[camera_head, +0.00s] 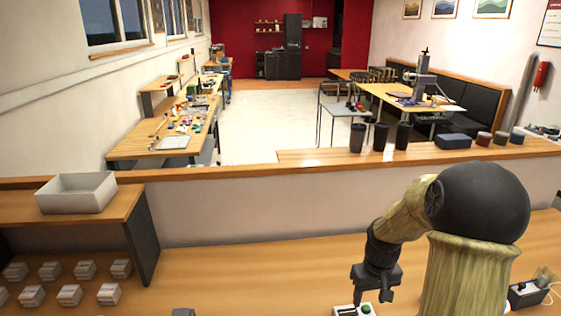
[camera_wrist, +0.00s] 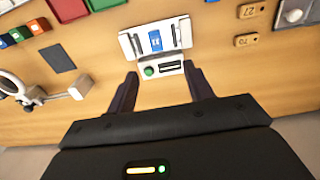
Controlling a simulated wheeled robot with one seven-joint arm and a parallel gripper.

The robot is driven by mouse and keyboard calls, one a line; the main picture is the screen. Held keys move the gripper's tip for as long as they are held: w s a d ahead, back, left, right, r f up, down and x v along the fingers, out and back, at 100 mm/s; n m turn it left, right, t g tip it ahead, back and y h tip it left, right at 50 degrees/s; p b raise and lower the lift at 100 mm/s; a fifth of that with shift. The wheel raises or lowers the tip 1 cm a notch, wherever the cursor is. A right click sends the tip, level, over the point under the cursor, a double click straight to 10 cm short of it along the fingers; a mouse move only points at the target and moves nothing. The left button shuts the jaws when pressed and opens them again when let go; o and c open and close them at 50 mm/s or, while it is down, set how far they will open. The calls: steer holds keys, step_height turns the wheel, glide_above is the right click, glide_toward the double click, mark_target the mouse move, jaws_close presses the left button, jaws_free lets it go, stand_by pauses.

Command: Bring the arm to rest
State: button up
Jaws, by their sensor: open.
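My arm reaches forward over the wooden counter (camera_head: 255,265) at the right of the head view. My gripper (camera_wrist: 158,84) points down towards the counter, with its two dark fingers apart and nothing between them. Just beyond the fingertips in the wrist view is a small white device (camera_wrist: 160,69) with a green button and a dark slot. Behind it is a white fixture (camera_wrist: 155,38) with a blue piece in its middle. In the head view the gripper (camera_head: 375,290) is small and partly turned away, above the white device (camera_head: 352,310) at the bottom edge.
A white bin (camera_head: 76,192) stands on a shelf at the left, with several small white boxes (camera_head: 84,270) below. Several dark cups (camera_head: 402,135) stand on the ledge. In the wrist view, a white ring-shaped tool (camera_wrist: 40,95), coloured bins (camera_wrist: 68,8) and numbered tags (camera_wrist: 247,40) lie around.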

steer(key=s+a+r+t, duration=0.2)
steer(key=s+a+r, duration=0.2)
steer(key=s+a, duration=0.7)
steer(key=shift+a+r, duration=0.2)
steer(key=shift+a, duration=0.3)
steer(key=shift+s, duration=0.15)
steer(key=shift+a, duration=0.1)
steer(key=shift+c, duration=1.7)
